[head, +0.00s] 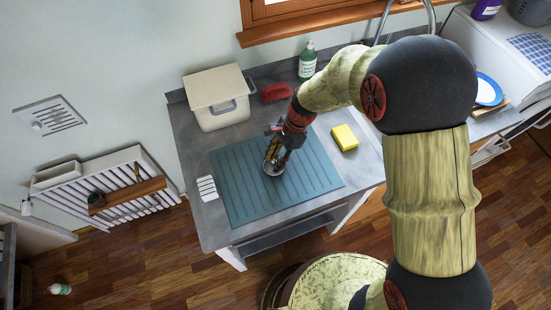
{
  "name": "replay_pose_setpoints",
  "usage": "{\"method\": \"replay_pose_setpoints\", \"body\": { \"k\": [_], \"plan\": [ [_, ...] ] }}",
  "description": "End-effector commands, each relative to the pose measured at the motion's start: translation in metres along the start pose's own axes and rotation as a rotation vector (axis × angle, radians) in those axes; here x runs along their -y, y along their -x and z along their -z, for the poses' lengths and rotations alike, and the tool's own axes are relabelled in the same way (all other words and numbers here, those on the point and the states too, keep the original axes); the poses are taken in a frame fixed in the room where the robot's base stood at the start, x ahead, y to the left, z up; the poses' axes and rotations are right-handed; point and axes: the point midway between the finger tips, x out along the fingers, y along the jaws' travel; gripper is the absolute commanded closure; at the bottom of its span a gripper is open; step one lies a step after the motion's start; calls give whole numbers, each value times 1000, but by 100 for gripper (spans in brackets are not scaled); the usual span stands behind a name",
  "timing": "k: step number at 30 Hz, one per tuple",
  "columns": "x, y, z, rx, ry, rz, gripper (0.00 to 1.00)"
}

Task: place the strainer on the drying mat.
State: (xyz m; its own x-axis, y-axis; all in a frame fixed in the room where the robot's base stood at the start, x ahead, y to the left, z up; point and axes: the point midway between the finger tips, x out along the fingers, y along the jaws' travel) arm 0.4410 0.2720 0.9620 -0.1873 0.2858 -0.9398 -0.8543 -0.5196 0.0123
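The drying mat (240,187) is a blue-green ribbed rectangle lying on the grey counter. The strainer (272,168) is a small round metal piece over the upper middle of the mat, directly below my gripper (278,155). The gripper points down at it and hides part of it. I cannot tell whether the strainer rests on the mat or is held just above it. The fingers are small and dark here, and whether they are closed on the strainer does not show clearly.
A cream bin (217,98) stands behind the mat. A red brush-like item (275,92), a green bottle (307,62) and a yellow sponge (344,137) are along the back and right. A white slotted dish (207,188) lies left of the mat. The mat's front is clear.

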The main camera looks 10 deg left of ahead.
Motion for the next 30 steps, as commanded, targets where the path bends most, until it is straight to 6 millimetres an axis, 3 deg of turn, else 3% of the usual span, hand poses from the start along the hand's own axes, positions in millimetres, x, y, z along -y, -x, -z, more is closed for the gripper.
{"method": "replay_pose_setpoints", "body": {
  "k": [7, 21, 30],
  "plan": [
    [1, 20, -1, 0, 1, 2, 68],
    [1, 108, -1, -1, 0, 2, 68],
    [0, 123, -1, 0, 0, 0, 68]
  ]
}}
